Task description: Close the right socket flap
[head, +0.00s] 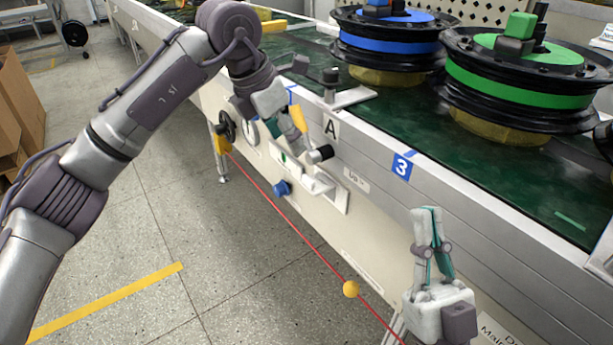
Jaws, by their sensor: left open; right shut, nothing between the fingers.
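A pale panel with sockets is on the conveyor's side below the letter A. A white socket flap (318,184) sticks out from its right part and looks open. A green-marked socket part (283,157) is left of it, partly behind my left gripper. My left gripper (300,136) is open, just above and left of the white flap; whether it touches anything I cannot tell. My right gripper (426,212) is shut and empty, pointing up in front of the conveyor side, well right of the flap.
A dark round knob (320,153) is close above the flap. A blue knob (282,188) is lower left. A red cord (290,217) with a yellow ball (350,289) runs diagonally below. Hub motors with a blue ring (390,47) and green ring (515,88) stand on the green belt.

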